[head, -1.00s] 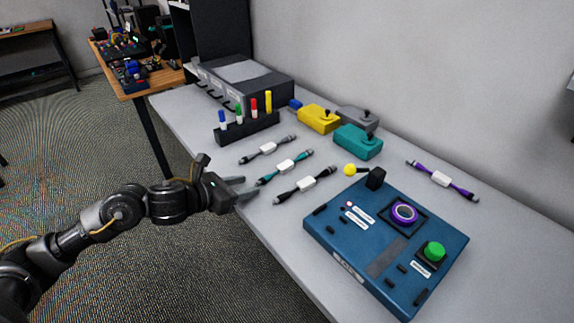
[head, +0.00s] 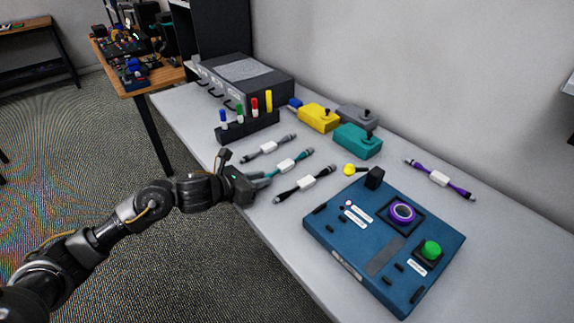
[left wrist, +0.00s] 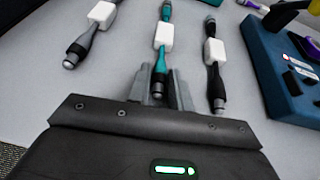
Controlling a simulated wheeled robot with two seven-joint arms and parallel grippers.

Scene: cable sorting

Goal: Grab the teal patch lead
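The teal patch lead (head: 290,164) lies on the grey table between two other leads, with a white label block at its middle. It also shows in the left wrist view (left wrist: 163,38), running away from me. My left gripper (head: 262,181) is low over the table at the near end of this lead. In the left wrist view its two fingers (left wrist: 159,88) stand apart, one on each side of the lead's near plug, and look open. In the head view the gripper partly hides that plug. My right gripper is not in view.
A grey lead (head: 267,149) lies left of the teal one and a black lead (head: 308,183) right of it, both close. A blue control panel (head: 330,238) fills the table's front right. A pen rack (head: 247,129) stands behind. A purple lead (head: 440,179) lies far right.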

